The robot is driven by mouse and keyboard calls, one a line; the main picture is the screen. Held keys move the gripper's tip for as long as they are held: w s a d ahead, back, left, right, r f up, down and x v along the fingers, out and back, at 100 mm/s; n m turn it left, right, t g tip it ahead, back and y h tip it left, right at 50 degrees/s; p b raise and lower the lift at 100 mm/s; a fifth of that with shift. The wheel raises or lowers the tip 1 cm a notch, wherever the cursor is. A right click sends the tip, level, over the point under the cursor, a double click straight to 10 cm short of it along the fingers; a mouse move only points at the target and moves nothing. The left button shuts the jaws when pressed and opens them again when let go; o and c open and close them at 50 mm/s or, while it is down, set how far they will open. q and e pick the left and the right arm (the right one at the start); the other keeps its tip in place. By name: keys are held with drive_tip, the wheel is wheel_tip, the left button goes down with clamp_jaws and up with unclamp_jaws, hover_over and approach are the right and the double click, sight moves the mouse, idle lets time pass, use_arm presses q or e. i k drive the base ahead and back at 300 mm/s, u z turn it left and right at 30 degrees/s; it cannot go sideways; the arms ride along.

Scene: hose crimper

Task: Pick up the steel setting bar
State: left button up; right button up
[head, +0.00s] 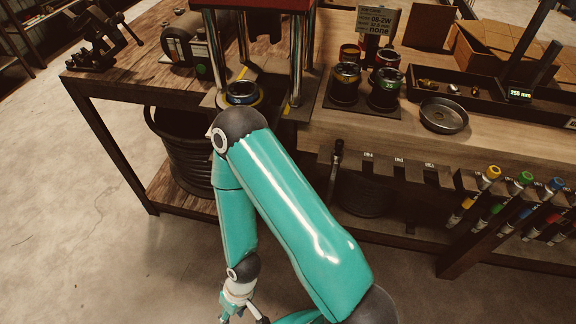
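I cannot single out the steel setting bar with certainty. A dark upright bar-like tool (336,166) hangs at the bench's front edge, left of a row of small labelled slots. My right arm comes up from the bottom right, bends in front of the bench and reaches back down. Its gripper (240,304) is low at the bottom edge, over the floor and well apart from the bench. It is partly cut off, so its opening is unclear. My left gripper does not show.
The press (248,40) with steel columns stands on the bench (460,150). Dark ring-shaped dies (384,88) and a round dish (444,116) stand right of it. Colour-ended tools (488,176) hang at the front right. A black tray (545,108) lies behind. The floor at left is clear.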

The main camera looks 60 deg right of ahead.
sight(337, 157)
drive_tip(key=u, duration=0.15)
drive_tip(key=k, duration=1.45)
drive_tip(key=z, duration=0.9)
drive_tip(key=i, duration=0.7)
